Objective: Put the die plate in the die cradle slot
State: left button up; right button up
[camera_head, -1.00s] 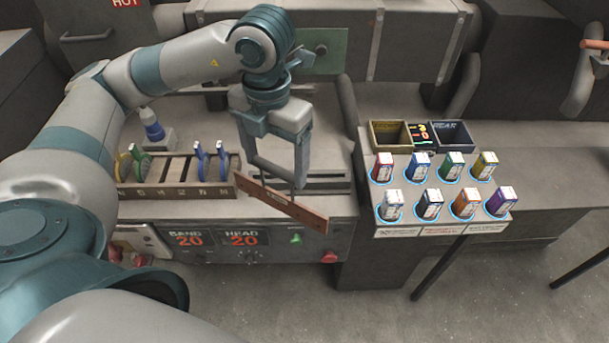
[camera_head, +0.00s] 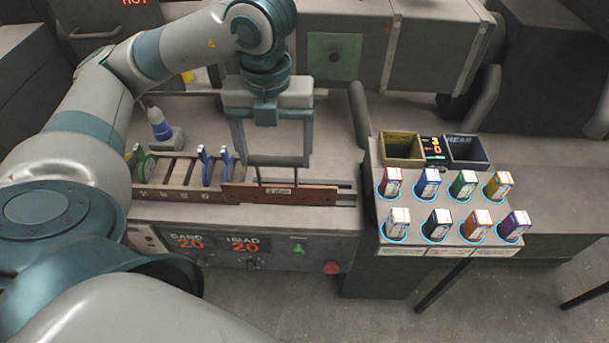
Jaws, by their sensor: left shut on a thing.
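The die plate (camera_head: 315,196) is a long reddish-brown bar with a small white label at its middle. My left gripper (camera_head: 279,182) is shut on it, with its fingers coming down from above. The plate lies level across the picture, along the front of the machine's top. The die cradle slot (camera_head: 346,190) seems to be the dark grooved strip at the right end of the plate; most of it is hidden behind the plate. I cannot tell whether the plate is in the slot or just in front of it. My right gripper is not in view.
A wooden rack (camera_head: 180,172) with green and blue pieces stands left of the plate. A blue and white bottle (camera_head: 159,126) is behind it. At right a sloped stand (camera_head: 400,237) holds several coloured cartons, with two bins (camera_head: 402,149) behind.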

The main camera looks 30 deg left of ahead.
pick_arm(q)
jog(key=w+a+f+p, duration=0.1)
jog(key=w+f+p, duration=0.1)
jog(key=w, duration=0.4)
jog(key=w+f+p, duration=0.2)
jog(key=w+f, duration=0.3)
jog(key=shift+w+a, duration=0.35)
notch_tip(320, 180, down, 4)
jog(key=shift+r+p, duration=0.1)
jog(key=shift+p, duration=1.15)
jog(key=shift+f, duration=0.25)
